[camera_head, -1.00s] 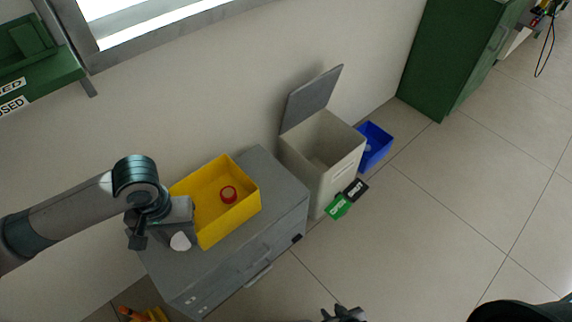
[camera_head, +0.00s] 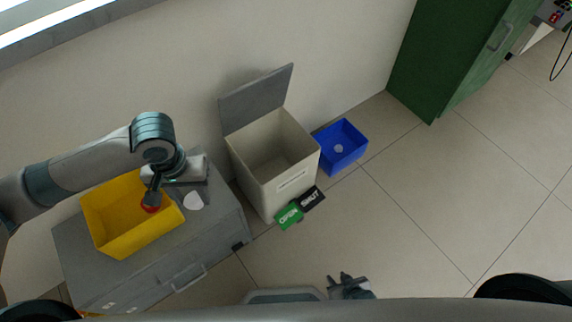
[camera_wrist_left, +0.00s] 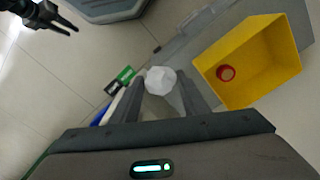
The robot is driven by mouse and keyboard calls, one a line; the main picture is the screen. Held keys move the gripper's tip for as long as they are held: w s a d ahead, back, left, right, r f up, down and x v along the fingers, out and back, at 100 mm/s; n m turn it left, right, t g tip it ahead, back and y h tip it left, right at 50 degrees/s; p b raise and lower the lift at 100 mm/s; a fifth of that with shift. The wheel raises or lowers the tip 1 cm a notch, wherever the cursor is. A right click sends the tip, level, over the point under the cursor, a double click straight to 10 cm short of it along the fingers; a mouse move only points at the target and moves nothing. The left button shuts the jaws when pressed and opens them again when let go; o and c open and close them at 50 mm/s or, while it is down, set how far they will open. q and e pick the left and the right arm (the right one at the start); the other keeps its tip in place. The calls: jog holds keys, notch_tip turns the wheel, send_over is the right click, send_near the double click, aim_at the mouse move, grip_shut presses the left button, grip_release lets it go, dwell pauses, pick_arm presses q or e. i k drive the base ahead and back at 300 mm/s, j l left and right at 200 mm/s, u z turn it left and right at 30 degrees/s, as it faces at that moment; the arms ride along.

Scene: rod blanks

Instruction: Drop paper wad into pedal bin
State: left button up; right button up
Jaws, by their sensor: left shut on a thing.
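The white paper wad (camera_head: 194,202) is between the fingers of my left gripper (camera_head: 191,192), which is shut on it. It also shows between the fingertips in the left wrist view (camera_wrist_left: 160,79). They are above the grey cabinet, just right of the yellow box and left of the bin. The beige pedal bin (camera_head: 272,185) stands right of the cabinet with its grey lid (camera_head: 257,99) raised and its mouth open. A green OPEN pedal (camera_head: 289,216) and a black SHUT pedal (camera_head: 312,200) are at its front. My right gripper (camera_head: 340,279) is open and empty at the bottom.
The yellow box (camera_head: 108,238) on the grey cabinet (camera_head: 215,237) holds a red round thing (camera_wrist_left: 226,72). A blue box (camera_head: 345,160) with a small pale thing inside stands right of the bin. A green cabinet (camera_head: 440,65) stands farther right. The floor at right is clear.

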aim_at(260, 173)
jog(key=i+l, duration=0.1)
jog(key=l, duration=0.25)
jog(key=i+l, duration=0.15)
jog(key=l, duration=0.2)
jog(key=i+l, duration=0.1)
jog(key=l, duration=0.25)
jog(key=i+l, duration=0.1)
jog(key=l, duration=0.2)
jog(key=i+l, duration=0.1)
jog(key=i, duration=0.45)
